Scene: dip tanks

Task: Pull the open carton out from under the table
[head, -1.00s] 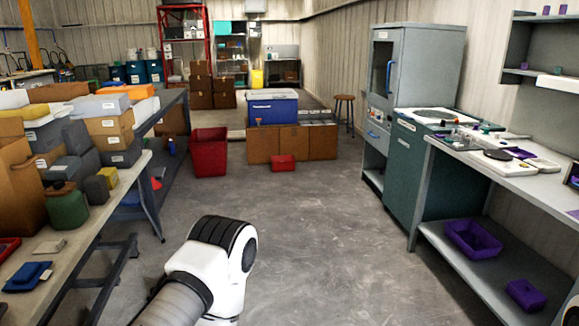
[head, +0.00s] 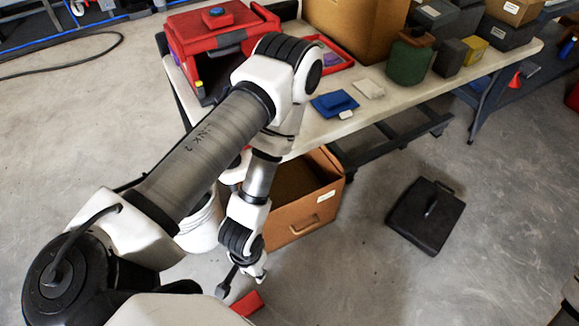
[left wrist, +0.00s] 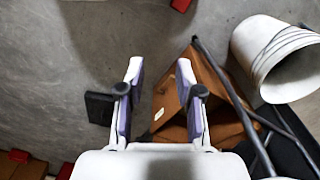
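The open carton (head: 305,218) is a brown box with a white label on its near side. It stands on the floor, partly under the table (head: 345,125), whose top and my left arm hide part of it. My left gripper (head: 243,281) hangs low just in front of the carton's near left side. In the left wrist view my left gripper (left wrist: 158,75) has its fingers apart with nothing held. There the carton (left wrist: 225,115) lies behind and right of the right finger; I cannot tell whether they touch.
A flat black case (head: 425,215) lies on the floor to the right. A small red object (head: 247,303) lies near the gripper. A dark table leg brace (head: 385,145) runs behind the carton.

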